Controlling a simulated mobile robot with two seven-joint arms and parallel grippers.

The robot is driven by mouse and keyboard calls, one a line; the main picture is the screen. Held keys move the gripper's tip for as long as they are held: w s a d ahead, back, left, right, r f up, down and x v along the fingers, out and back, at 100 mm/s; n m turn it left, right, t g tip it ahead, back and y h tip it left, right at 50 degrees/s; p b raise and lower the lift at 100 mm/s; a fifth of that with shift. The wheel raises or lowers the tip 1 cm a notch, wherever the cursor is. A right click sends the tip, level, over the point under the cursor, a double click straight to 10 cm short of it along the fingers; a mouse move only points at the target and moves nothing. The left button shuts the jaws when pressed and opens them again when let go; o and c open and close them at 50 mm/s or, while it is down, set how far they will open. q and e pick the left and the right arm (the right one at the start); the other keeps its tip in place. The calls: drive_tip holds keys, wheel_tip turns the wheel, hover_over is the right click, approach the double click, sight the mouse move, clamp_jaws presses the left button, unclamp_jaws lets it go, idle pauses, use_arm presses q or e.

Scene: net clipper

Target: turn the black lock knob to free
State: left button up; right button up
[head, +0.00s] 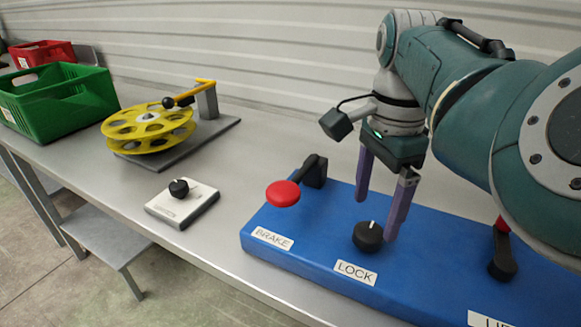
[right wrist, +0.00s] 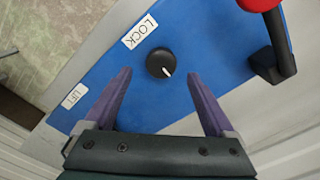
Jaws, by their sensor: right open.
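The black lock knob (head: 368,236) stands on the blue panel (head: 300,263) behind the LOCK label (head: 356,273). Its white pointer line faces the back of the panel in the head view. My right gripper (head: 377,218) is open and empty, its purple fingers pointing down just above and behind the knob. In the right wrist view the knob (right wrist: 160,63) lies ahead of the two spread fingertips (right wrist: 158,72), roughly centred between them; I see no contact. My left gripper is not in view.
On the panel, a red-knobbed brake lever (head: 284,193) stands left of the knob and another red-handled lever (head: 503,250) right. A white box with a black knob (head: 182,206), a yellow reel (head: 148,128) and a green crate (head: 60,100) stand further left. Bare table lies between box and panel.

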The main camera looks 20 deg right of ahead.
sight(370, 230)
wheel_tip(370, 230, down, 5)
drive_tip(key=shift+r+b, duration=0.2)
drive_tip(key=shift+b, duration=0.3)
drive_tip(key=c, duration=1.4)
